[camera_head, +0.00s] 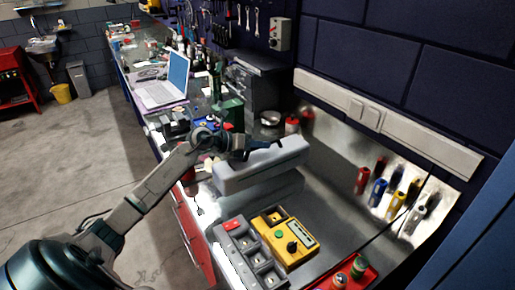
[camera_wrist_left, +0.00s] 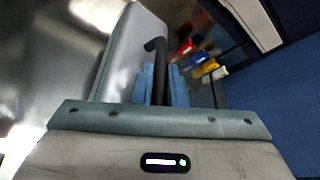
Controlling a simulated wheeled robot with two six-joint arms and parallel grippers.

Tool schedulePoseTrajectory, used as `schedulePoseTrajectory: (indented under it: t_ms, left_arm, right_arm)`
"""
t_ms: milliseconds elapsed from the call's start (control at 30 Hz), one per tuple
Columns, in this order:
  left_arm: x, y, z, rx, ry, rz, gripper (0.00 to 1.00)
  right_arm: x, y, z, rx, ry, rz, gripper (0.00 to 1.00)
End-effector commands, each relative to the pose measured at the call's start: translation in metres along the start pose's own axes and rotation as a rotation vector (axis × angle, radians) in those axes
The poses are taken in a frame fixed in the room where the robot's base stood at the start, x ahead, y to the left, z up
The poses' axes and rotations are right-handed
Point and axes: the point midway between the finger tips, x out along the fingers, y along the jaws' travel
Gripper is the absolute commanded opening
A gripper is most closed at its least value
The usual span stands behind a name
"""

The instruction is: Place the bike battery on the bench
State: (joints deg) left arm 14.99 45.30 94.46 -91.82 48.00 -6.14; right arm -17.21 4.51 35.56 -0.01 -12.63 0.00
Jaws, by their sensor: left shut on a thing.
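The bike battery (camera_head: 262,166) is a long, pale grey block over the near part of the bench (camera_head: 345,215). A similar pale shape shows just below it, perhaps its reflection; I cannot tell whether the battery touches the bench. My left gripper (camera_head: 240,149) reaches in from the left and is shut on the battery at its top, by a dark handle-like part. In the left wrist view the battery (camera_wrist_left: 130,45) fills the upper left, and a black hooked bar (camera_wrist_left: 158,68) stands between the blue fingers (camera_wrist_left: 162,85). My right gripper is not in view.
A yellow control box (camera_head: 284,240) and a grey box with square compartments (camera_head: 248,256) stand in front of the battery. A red tray (camera_head: 345,277) is at the bottom right. Coloured tools (camera_head: 379,190) line the wall side. A laptop (camera_head: 165,88) stands farther back.

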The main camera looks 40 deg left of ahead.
Motion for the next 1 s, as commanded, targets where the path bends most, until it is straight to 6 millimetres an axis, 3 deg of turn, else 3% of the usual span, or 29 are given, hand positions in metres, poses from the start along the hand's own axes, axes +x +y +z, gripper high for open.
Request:
schedulePoseTrajectory:
  t_ms: [33, 267, 600, 867, 900, 1000]
  left_arm:
    - [0.001, -0.003, 0.008, 0.002, -0.010, -0.006, 0.00]
    - [0.006, 0.003, 0.013, 0.003, -0.010, -0.007, 0.00]
    - [0.017, 0.021, -0.012, 0.002, -0.008, -0.007, 0.00]
    - [0.018, 0.024, -0.015, 0.004, -0.008, -0.006, 0.00]
    - [0.018, 0.028, -0.021, -0.001, 0.001, -0.001, 0.20]
    - [0.018, 0.027, -0.021, -0.001, 0.001, -0.001, 0.34]
  right_arm:
    - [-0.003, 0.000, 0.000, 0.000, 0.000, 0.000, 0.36]
    - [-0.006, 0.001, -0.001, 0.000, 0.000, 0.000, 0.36]
    - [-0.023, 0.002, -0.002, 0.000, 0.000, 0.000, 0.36]
    - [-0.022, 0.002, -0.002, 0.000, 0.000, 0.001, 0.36]
    - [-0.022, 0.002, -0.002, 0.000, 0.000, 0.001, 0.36]
    - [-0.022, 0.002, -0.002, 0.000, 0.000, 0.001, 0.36]
